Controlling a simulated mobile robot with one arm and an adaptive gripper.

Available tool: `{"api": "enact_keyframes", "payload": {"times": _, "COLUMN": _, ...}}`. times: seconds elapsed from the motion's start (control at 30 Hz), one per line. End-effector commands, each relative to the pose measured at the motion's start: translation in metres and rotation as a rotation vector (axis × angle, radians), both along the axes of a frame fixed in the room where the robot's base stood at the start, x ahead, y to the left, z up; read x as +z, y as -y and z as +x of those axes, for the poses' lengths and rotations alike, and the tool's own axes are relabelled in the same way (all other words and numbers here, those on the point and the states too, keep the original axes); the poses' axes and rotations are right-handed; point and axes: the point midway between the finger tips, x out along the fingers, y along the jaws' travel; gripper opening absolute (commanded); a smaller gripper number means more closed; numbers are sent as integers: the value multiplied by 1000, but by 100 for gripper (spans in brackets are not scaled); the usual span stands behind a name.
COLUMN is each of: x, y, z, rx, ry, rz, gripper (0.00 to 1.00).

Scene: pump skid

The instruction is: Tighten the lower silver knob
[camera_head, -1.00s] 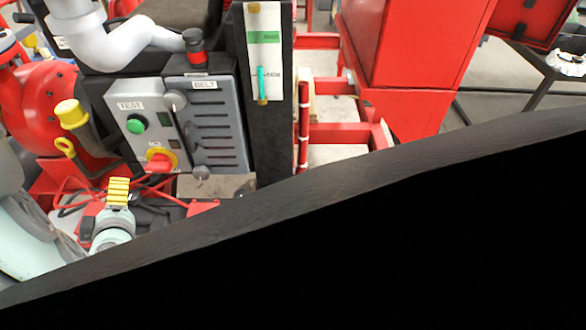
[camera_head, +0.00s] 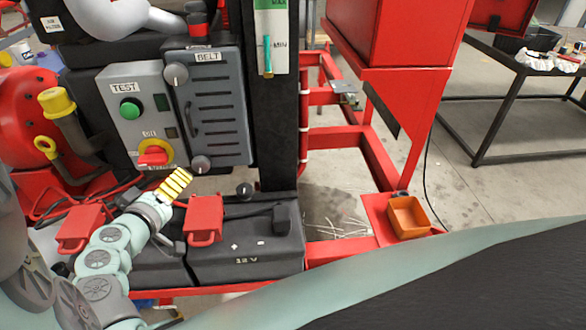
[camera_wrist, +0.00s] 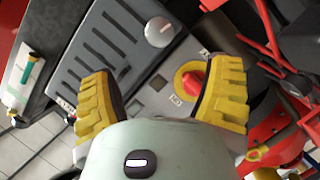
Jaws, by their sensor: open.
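The lower silver knob (camera_head: 201,164) is a round grey knob at the bottom of the grey BELT panel (camera_head: 222,110). A matching upper knob (camera_head: 176,74) sits at the panel's top left. My gripper (camera_head: 178,180) is below and left of the lower knob in the head view, apart from it. In the wrist view its two yellow fingers (camera_wrist: 160,92) are spread wide with nothing between them. A silver knob (camera_wrist: 159,31) shows beyond the fingertips there, close to the red switch, and looks like the lower one. The other knob is not visible in that view.
A red rotary switch (camera_head: 153,153) on a yellow plate sits left of the lower knob. Below are a black 12 V battery (camera_head: 245,250) and red clamps (camera_head: 204,217). A black post with a level gauge (camera_head: 270,35) stands at right. An orange bin (camera_head: 408,217) is farther right.

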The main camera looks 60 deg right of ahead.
Motion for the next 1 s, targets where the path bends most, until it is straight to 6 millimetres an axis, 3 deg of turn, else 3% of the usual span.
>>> {"api": "enact_keyframes", "payload": {"times": 0.53, "x": -15, "y": 65, "z": 24, "rx": -10, "ry": 0, "rz": 0, "gripper": 78}}
{"api": "enact_keyframes", "payload": {"times": 1.0, "x": -28, "y": 104, "z": 41, "rx": -7, "ry": 1, "rz": -1, "gripper": 78}}
